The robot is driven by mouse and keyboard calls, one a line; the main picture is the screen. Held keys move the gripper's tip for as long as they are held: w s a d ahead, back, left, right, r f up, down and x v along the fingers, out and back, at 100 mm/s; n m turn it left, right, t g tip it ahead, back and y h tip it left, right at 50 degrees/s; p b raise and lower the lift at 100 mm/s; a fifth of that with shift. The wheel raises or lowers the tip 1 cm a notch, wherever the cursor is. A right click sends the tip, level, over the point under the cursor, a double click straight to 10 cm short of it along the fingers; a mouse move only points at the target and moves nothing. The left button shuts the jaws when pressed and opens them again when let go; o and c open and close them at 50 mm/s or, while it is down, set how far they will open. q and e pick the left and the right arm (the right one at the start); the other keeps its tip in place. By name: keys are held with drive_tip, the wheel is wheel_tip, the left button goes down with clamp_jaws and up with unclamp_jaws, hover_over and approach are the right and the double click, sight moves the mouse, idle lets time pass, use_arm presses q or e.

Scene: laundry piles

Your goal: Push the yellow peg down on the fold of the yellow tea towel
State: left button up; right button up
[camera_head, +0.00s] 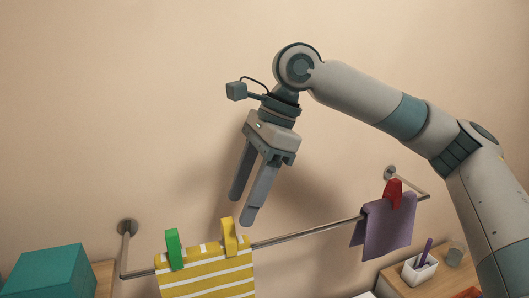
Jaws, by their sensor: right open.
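The yellow tea towel (205,278) with white stripes hangs folded over the rail, left of the middle. The yellow peg (229,238) stands upright on the right part of its fold. A green peg (174,250) stands on the left part of the same fold. My right gripper (241,209) is open and empty, pointing down. In the picture its fingertips are just above and to the right of the yellow peg, with no visible contact. How deep the yellow peg sits on the rail is hard to tell. My left gripper is not in view.
The metal rail (300,236) runs between two wall brackets. A purple cloth (386,228) hangs at its right under a red peg (393,193). A teal box (50,272) stands at lower left. A white holder (419,270) with a purple pen stands at lower right. The middle rail is bare.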

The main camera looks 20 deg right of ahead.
drive_tip(key=b+v, duration=0.2)
drive_tip(key=v, duration=0.8)
drive_tip(key=shift+r, duration=0.2)
